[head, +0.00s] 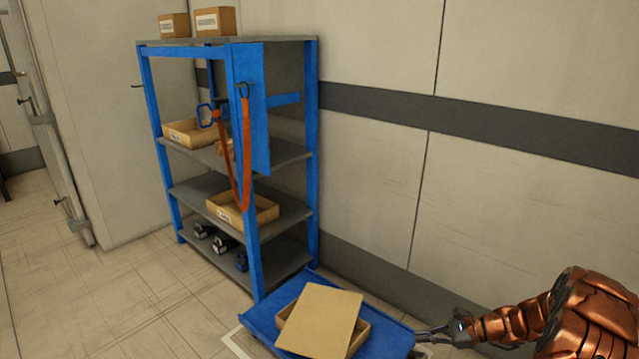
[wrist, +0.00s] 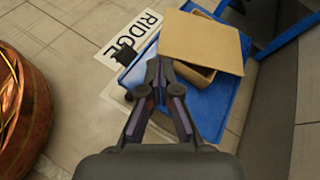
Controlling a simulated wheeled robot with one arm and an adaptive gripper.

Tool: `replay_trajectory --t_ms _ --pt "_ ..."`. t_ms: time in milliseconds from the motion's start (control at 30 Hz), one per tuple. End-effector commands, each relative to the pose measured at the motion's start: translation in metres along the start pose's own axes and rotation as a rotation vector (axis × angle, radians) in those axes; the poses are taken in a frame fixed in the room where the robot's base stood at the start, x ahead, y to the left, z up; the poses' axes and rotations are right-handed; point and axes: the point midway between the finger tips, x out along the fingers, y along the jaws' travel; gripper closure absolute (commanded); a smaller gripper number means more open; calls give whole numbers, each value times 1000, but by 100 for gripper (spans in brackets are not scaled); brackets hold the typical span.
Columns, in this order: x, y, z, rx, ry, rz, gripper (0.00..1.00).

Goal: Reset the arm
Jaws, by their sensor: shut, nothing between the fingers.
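My gripper (head: 462,330) is at the lower right of the head view, at the right edge of a blue platform (head: 262,312). It also shows in the wrist view (wrist: 160,62), with its fingertips together and nothing between them. My copper-coloured arm reaches in from the right corner. In the wrist view the fingers overlap the near part of the blue platform (wrist: 213,118). I cannot tell whether they touch it.
A cardboard box (head: 362,338) with a tilted flat board (head: 322,318) on it sits on the platform. A blue shelf rack (head: 312,150) with boxes and a hanging orange strap (head: 246,150) stands behind. A wall (head: 520,170) runs along the right. Floor at left is clear.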

Motion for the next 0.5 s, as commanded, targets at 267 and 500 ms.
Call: replay_trajectory --t_ms 267,500 --pt "-8 10 128 -185 32 170 100" --pt "-18 33 219 -339 67 315 100"
